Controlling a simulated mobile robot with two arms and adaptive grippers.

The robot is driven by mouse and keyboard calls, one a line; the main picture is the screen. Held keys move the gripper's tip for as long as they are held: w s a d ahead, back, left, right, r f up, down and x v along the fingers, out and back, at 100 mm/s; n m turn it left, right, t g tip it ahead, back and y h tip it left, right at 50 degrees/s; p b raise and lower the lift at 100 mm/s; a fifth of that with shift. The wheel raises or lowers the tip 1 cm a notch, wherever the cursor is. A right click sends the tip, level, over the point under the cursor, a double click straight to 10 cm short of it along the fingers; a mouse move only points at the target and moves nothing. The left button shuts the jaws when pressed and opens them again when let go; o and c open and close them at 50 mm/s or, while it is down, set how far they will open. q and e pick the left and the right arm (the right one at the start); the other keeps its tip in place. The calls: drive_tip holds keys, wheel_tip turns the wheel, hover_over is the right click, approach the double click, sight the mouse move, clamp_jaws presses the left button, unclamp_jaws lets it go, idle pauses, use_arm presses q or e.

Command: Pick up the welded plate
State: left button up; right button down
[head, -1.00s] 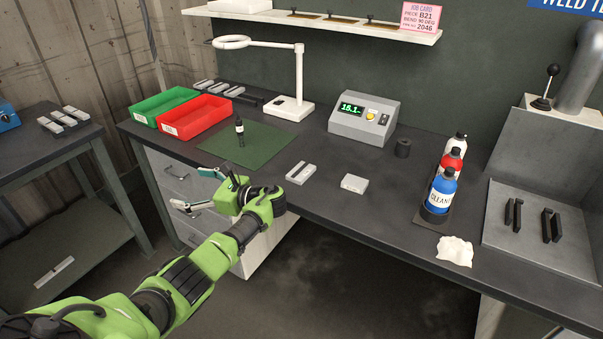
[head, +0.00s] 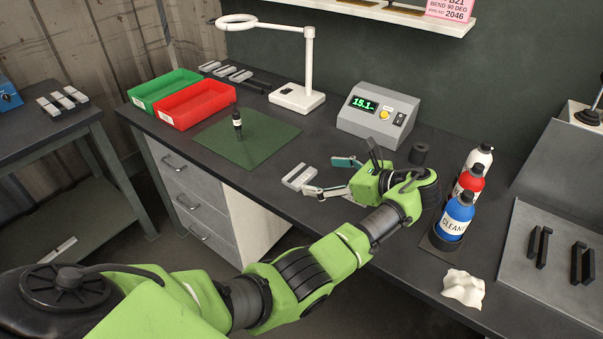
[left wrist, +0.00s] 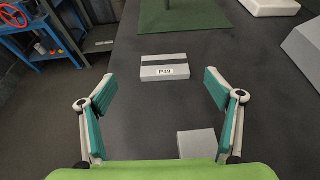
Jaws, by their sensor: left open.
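The welded plate (head: 299,177) is a small light grey plate with a dark seam, lying flat on the dark bench. In the left wrist view, the plate (left wrist: 160,57) shows a label reading P49 on its near side. My left gripper (head: 330,176) is open and empty, just to the right of the plate in the head view. In the left wrist view, the plate lies ahead of and roughly between the open fingertips (left wrist: 160,84), apart from them. My right gripper is out of view.
A plain grey block (left wrist: 197,143) lies under my left gripper, hidden in the head view. The gauge box (head: 377,118) stands behind; bottles (head: 458,208) stand right.

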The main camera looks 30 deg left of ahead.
sight(294, 171)
use_arm(q)
drive_tip(key=x, duration=0.3)
drive_tip(key=shift+w+a+f, duration=0.1)
drive_tip(key=shift+f, duration=0.05)
drive_tip(key=shift+x, duration=0.95)
drive_tip(key=x, duration=0.3)
drive_tip(key=shift+w+a+f+p, duration=0.2)
drive_tip(key=shift+w+f+p, duration=0.05)
drive_tip(key=shift+f+p, duration=0.1)
drive_tip(key=shift+a+f, duration=0.15)
drive_tip(key=shift+a, duration=0.2)
drive_tip(key=c, duration=1.8)
drive_tip(key=shift+w, duration=0.1)
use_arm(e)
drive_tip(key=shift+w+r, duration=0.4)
